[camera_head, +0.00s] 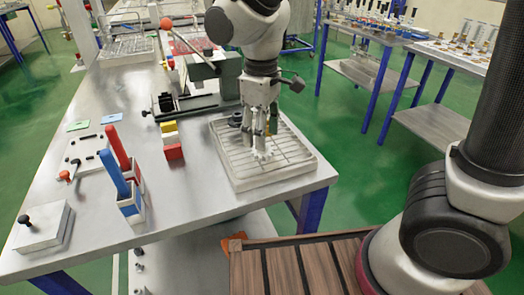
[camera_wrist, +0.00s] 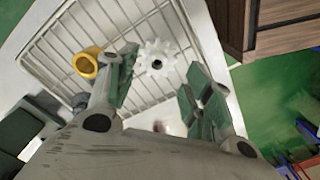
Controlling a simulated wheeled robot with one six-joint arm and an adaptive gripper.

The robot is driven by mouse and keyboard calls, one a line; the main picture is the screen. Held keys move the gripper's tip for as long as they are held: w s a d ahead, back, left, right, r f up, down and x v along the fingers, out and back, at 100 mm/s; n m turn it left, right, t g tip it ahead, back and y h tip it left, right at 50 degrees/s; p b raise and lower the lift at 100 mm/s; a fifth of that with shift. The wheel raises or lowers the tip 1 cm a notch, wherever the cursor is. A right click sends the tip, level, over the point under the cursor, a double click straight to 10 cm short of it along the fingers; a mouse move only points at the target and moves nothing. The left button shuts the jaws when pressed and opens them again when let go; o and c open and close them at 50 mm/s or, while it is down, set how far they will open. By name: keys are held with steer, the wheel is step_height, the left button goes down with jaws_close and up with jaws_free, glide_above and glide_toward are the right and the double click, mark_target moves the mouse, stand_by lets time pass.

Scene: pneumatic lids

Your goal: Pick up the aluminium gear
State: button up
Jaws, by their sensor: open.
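The aluminium gear (camera_wrist: 157,58) is a pale, toothed wheel with a small dark hole in its middle. It lies on the wire rack of a metal tray (camera_wrist: 60,38), and in the head view it shows partly at the fingertips (camera_head: 263,154). My gripper (camera_wrist: 155,90) is open, with its two green-padded fingers apart and nothing between them. In the wrist view the gear appears just beyond the fingertips, between them. In the head view my gripper (camera_head: 264,145) points down over the tray (camera_head: 290,172). I cannot tell whether the fingers touch the gear.
A brass ring-like part (camera_wrist: 87,62) lies on the rack close to the left finger. A dark part (camera_head: 236,118) sits at the tray's back left. Red and yellow blocks (camera_head: 172,140) stand left of the tray. Blue and red upright handles (camera_head: 115,172) stand further left.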

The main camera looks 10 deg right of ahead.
steer(key=f, duration=0.3)
steer(key=shift+w+d+f, duration=0.1)
steer(key=shift+d+f, duration=0.1)
steer(key=shift+f, duration=0.05)
steer(key=shift+c, duration=0.4)
jaws_close()
